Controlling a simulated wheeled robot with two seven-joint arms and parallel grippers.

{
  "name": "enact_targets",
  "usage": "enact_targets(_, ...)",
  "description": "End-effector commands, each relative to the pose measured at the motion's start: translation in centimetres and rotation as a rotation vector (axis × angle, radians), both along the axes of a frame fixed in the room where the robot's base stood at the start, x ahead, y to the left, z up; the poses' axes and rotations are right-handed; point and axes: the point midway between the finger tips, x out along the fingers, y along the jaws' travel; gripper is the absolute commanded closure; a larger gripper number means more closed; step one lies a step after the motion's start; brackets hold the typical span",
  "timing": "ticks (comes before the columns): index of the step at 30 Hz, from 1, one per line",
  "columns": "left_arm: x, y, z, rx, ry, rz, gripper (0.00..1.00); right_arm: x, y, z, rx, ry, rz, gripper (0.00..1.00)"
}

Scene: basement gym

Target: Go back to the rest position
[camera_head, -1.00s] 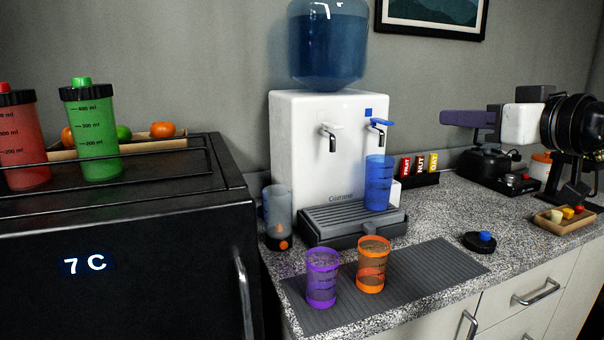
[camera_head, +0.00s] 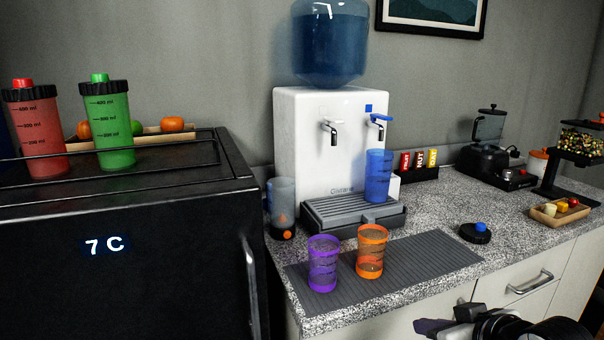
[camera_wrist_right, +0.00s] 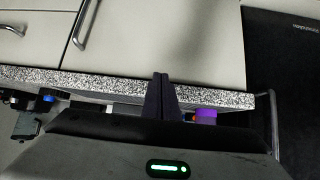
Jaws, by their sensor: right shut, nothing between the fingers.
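My right gripper (camera_head: 437,325) is at the bottom right of the head view, low in front of the counter drawers, apart from everything on the counter. In the right wrist view its fingers (camera_wrist_right: 163,82) are together with nothing between them, in front of the pale cabinet fronts and the counter edge. My left gripper shows in neither view.
The speckled counter (camera_head: 440,205) holds a water dispenser (camera_head: 300,140) with a blue cup (camera_head: 378,178) under its tap. A purple cup (camera_head: 323,270) and an orange cup (camera_head: 371,255) stand on the grey mat (camera_head: 425,265). A black fridge (camera_head: 150,285) is at left.

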Motion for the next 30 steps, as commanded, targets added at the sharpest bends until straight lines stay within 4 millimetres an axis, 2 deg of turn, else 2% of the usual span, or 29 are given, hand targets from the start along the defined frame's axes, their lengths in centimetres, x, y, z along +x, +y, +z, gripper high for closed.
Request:
enact_targets(1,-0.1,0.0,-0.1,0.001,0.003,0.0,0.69,-2.9,0.4,-3.6,-0.012,0.07,-0.006,1.0)
enact_targets(3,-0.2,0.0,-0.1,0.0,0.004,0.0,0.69,-6.6,0.6,-7.3,-0.034,0.152,-0.021,1.0)
enact_targets(6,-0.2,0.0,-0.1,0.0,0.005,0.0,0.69,-11.9,0.7,-11.4,-0.064,0.259,-0.041,1.0)
enact_targets(9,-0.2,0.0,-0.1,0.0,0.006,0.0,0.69,-16.6,0.6,-14.2,-0.089,0.349,-0.061,1.0)
enact_targets(12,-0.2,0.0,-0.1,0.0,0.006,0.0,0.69,-20.8,0.5,-15.9,-0.109,0.425,-0.077,1.0)
enact_targets(18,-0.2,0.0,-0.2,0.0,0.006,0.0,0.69,-28.4,0.1,-18.0,-0.147,0.564,-0.111,1.0)
enact_targets(19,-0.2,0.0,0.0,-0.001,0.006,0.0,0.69,-27.2,0.4,-18.6,-0.139,0.53,-0.104,1.0)
enact_targets(21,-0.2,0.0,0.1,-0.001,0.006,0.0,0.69,-26.0,1.1,-19.7,-0.121,0.483,-0.092,1.0)
enact_targets(30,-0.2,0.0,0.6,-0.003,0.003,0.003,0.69,-23.2,4.5,-24.9,-0.02,0.27,-0.05,1.0)
